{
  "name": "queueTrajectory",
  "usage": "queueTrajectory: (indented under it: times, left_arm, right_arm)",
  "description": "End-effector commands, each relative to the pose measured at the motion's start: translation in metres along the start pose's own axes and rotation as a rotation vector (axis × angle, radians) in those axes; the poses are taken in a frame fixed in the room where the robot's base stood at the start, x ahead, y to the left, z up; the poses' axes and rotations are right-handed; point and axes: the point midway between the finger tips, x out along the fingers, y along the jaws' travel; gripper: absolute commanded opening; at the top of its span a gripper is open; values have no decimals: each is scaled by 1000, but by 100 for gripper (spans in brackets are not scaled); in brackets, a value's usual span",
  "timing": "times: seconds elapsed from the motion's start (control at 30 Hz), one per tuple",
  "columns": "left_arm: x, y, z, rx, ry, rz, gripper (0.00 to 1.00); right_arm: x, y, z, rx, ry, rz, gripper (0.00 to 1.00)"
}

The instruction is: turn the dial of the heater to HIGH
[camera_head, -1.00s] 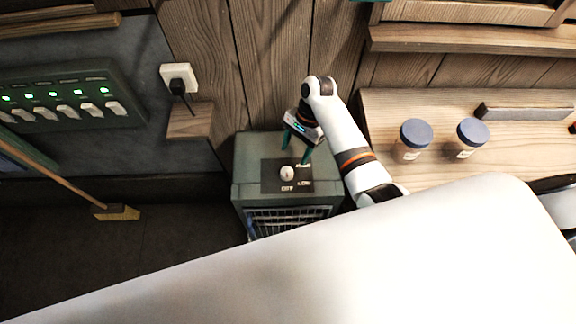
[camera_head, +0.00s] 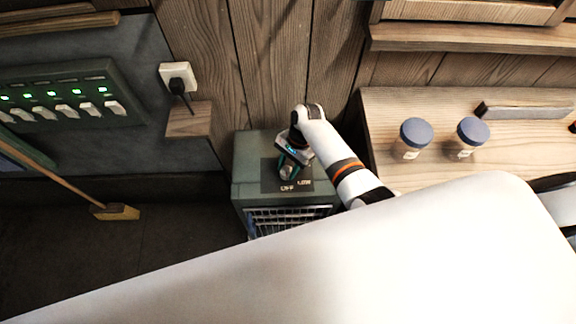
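The heater (camera_head: 250,165) is a grey-green box with a wire grille on its front, standing against the wood wall. On its top is a dark plate (camera_head: 272,186) with the words OFF and LOW showing; any other marking is hidden. The pale dial (camera_head: 287,172) is mostly covered by my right gripper (camera_head: 288,170), which reaches down onto it from above with its green fingers around it. I cannot tell whether the fingers are open or closed on the dial. My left gripper is not in view.
Two jars with blue lids (camera_head: 416,132) and a grey bar (camera_head: 525,110) are on the wooden bench (camera_head: 380,110) at the right. A switch panel (camera_head: 70,95), a plug in a socket (camera_head: 178,77) and a broom (camera_head: 115,211) are at the left.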

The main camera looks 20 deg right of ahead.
Motion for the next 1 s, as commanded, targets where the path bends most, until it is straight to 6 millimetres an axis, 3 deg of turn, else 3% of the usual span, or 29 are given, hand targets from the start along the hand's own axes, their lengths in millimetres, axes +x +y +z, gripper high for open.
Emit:
queueTrajectory:
  times: [0.03,0.1,0.57,1.0]
  left_arm:
    - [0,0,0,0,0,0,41]
    - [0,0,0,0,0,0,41]
    - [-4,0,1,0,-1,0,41]
    - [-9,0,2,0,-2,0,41]
  right_arm:
    - [0,0,0,0,0,-1,25]
    - [0,0,0,0,0,-1,14]
    - [-1,1,0,-105,1,-45,14]
    - [-1,4,-1,-462,1,-194,14]
